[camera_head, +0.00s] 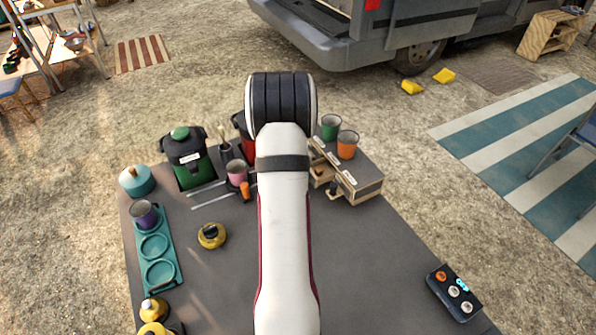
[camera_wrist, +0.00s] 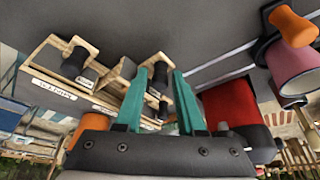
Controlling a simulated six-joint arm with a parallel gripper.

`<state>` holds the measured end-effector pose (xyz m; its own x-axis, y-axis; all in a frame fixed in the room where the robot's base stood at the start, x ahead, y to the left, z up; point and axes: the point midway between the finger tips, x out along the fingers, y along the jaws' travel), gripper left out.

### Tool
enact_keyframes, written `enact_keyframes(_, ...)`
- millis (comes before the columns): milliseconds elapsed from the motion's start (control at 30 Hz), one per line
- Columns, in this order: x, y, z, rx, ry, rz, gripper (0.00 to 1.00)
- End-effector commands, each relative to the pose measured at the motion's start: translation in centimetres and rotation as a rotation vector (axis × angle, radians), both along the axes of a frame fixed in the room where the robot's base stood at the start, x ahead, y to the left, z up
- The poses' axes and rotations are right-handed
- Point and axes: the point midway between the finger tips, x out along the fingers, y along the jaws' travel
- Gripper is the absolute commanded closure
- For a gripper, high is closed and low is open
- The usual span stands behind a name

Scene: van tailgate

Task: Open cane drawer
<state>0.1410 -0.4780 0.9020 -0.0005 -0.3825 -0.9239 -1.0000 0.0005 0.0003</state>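A wooden drawer unit with a dark top (camera_head: 362,184) stands at the table's far side, right of my arm, in the head view. Its front has pale labels, and part of it is hidden behind my arm. In the wrist view the wooden drawer fronts (camera_wrist: 50,88) with dark knobs show at left and centre; the label text is too small to read surely. My gripper (camera_wrist: 161,82) has two teal fingers spread apart. A dark knob with wood around it shows between the fingertips; I cannot tell whether they touch it. The head view hides the gripper behind my arm.
Green (camera_head: 330,127) and orange (camera_head: 347,145) cups stand on the drawer unit. A pink cup (camera_head: 236,172) and a green-black canister (camera_head: 189,158) are left of my arm. A red container (camera_wrist: 232,103) is close right of the fingers. The table's front middle is clear.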

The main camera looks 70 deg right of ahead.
Motion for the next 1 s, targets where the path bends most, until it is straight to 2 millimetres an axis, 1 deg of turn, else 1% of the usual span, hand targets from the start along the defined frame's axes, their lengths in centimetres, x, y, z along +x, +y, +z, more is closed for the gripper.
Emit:
enact_keyframes(67,0.0,0.2,0.5,-0.002,-0.001,0.000,0.62)
enact_keyframes(167,0.1,0.8,2.1,-0.003,-0.001,0.000,0.62)
enact_keyframes(267,0.1,1.7,4.5,-0.005,-0.002,0.001,0.62)
enact_keyframes(400,0.1,3.4,8.7,-0.006,-0.004,-0.001,0.62)
enact_keyframes(500,0.1,4.6,11.3,-0.006,-0.003,0.001,0.62)
enact_keyframes(600,0.1,5.4,13.2,-0.004,-0.001,0.002,0.62)
enact_keyframes(733,0.0,5.9,14.4,-0.001,-0.001,0.000,0.62)
enact_keyframes(1000,0.0,6.0,14.5,0.000,0.000,0.000,0.62)
